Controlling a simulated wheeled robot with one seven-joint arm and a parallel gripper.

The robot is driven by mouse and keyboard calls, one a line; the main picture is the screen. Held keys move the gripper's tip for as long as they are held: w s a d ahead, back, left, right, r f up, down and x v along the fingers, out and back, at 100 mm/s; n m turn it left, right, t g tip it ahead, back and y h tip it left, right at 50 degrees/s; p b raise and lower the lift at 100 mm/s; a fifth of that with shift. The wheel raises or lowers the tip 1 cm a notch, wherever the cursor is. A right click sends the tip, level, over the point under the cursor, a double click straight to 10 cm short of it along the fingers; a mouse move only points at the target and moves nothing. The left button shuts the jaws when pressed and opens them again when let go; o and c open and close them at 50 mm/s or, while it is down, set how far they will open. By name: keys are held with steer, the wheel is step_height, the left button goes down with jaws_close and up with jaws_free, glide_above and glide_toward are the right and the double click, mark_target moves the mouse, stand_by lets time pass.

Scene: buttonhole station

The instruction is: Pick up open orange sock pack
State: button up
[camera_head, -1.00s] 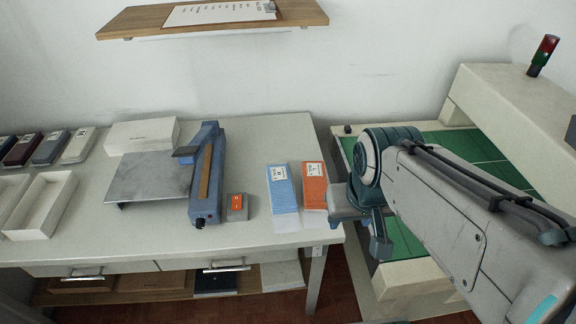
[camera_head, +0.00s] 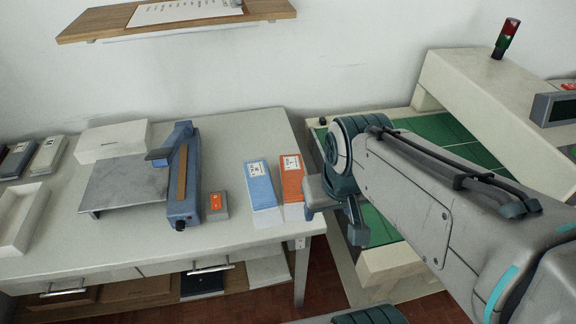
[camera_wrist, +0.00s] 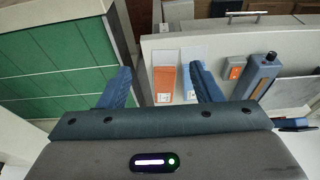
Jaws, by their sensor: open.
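The orange sock pack (camera_head: 291,180) lies on the white table near its right end, with a white label at its far end and a pale clear part at its near end. A blue sock pack (camera_head: 260,183) lies beside it on the left. In the head view my gripper (camera_head: 330,208) is at the table's right edge, partly covering the orange pack's right side. In the wrist view the orange pack (camera_wrist: 165,83) shows between the two spread blue fingers, and the blue pack (camera_wrist: 193,75) is partly behind the right finger. The gripper is open and empty.
A blue sealer (camera_head: 181,178) with a metal plate (camera_head: 125,183) stands left of the packs. A small grey box with an orange switch (camera_head: 216,203) is between. A green-bedded machine (camera_head: 385,232) stands right of the table. A shelf (camera_head: 90,24) hangs above.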

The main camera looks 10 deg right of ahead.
steer(key=o, duration=0.5)
steer(key=shift+w, duration=0.3)
steer(key=w+f+b, duration=0.3)
steer(key=w+f, duration=0.1)
steer(key=w, duration=0.9)
steer(key=shift+w+m+t+y, duration=0.15)
steer(key=shift+m+t+y, duration=0.15)
steer(key=h+b, duration=0.1)
steer(key=b, duration=0.2)
glide_toward(293, 174)
steer(key=shift+t, duration=0.4)
steer(key=x, duration=0.4)
steer(key=shift+w+d+f, duration=0.2)
steer(key=shift+d+f, duration=0.05)
steer(key=shift+f, duration=0.1)
steer(key=shift+s+x, duration=0.15)
steer(key=shift+x, duration=1.2)
steer(key=shift+s+x, duration=0.15)
steer(key=shift+x, duration=1.15)
